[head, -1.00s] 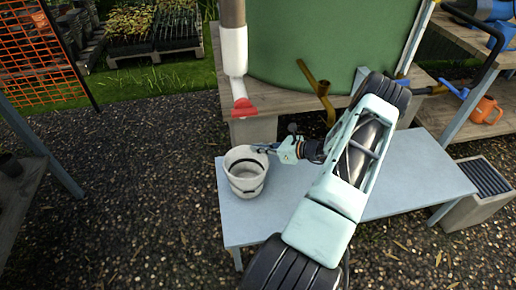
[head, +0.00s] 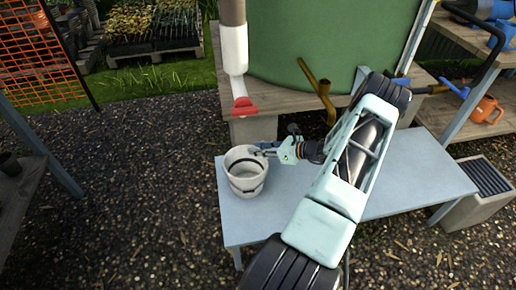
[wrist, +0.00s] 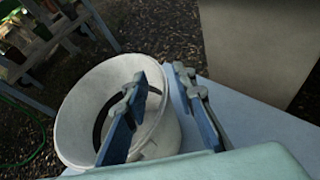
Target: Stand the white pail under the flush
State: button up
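The white pail (head: 246,188) stands upright at the left end of the pale blue-grey bench, with a dark band around it. The flush is a white downpipe (head: 234,50) with a red end (head: 243,107), hanging behind the pail and a little to its left. My gripper (head: 262,149) is at the pail's right rim. In the wrist view my gripper (wrist: 158,85) is open, with one finger in front of the pail's mouth and the other outside its right side. The pail's wall (wrist: 164,132) lies between the fingers; I cannot tell whether they touch it.
The bench top (head: 400,190) is clear to the right. A large green tank (head: 320,45) stands on a wooden platform (head: 285,100) behind, with a brass-coloured pipe (head: 322,90) sticking out. An orange watering can (head: 486,110) sits on the right shelf. Dark gravel lies left.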

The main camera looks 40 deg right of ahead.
jog(key=shift+s+d, duration=0.1)
jog(key=v, duration=0.7)
jog(key=shift+s+r, duration=0.1)
dwell(0.4)
